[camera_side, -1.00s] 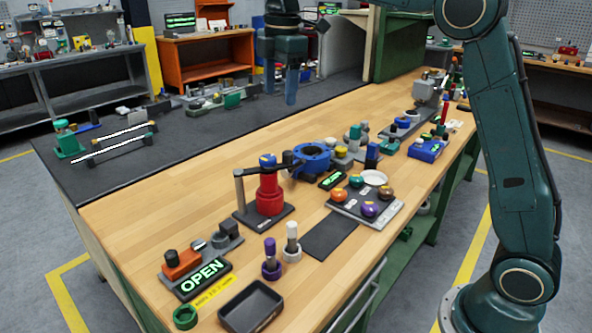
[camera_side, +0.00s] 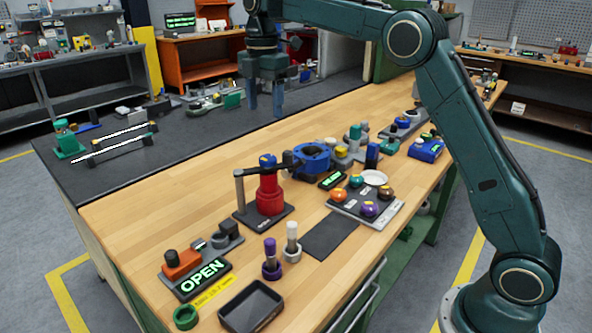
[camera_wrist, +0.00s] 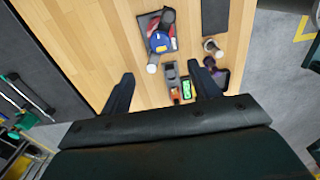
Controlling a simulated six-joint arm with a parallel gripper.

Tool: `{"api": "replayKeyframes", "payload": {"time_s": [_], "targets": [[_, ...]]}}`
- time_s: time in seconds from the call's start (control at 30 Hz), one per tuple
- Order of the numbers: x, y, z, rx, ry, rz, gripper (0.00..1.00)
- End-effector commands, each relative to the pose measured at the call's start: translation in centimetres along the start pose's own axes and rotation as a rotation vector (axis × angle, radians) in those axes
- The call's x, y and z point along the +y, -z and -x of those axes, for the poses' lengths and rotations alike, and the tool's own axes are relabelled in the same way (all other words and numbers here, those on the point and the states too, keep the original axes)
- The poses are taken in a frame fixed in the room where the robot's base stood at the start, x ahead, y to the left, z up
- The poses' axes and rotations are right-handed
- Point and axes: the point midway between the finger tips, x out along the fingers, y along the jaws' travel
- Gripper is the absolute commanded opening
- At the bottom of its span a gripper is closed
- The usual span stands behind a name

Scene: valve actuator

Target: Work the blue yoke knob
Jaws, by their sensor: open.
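The valve actuator is a red post (camera_side: 270,196) on a dark base plate, with a small blue knob (camera_side: 267,160) on top. A black arm (camera_side: 245,172) reaches left from the top to a grey upright post. In the wrist view the blue knob (camera_wrist: 158,41) shows at upper middle, beyond my fingertips. My gripper (camera_side: 266,112) is open and empty, fingers pointing down, high above the actuator and apart from it. Its two fingers also show in the wrist view (camera_wrist: 162,74). A lit sign (camera_side: 202,277) in front reads OPEN.
A blue ring flange (camera_side: 312,158) stands close behind the actuator. A panel with coloured knobs (camera_side: 352,209) is at right. Purple and white pegs (camera_side: 292,240), an orange block (camera_side: 182,264) and a black tray (camera_side: 251,306) lie in front. Bare wood is free to the left.

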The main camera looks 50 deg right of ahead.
Motion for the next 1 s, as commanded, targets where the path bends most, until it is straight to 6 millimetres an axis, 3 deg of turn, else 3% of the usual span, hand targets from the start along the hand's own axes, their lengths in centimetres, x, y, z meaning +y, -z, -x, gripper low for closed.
{"api": "replayKeyframes", "payload": {"time_s": [0.37, 0.8, 1.0], "targets": [[-0.1, 0.0, -4.1, 0.000, 0.003, 0.000, 0.62], [-0.1, 0.0, -10.4, 0.000, 0.002, 0.000, 0.62], [-0.1, 0.0, -12.1, 0.000, 0.001, 0.000, 0.62]]}}
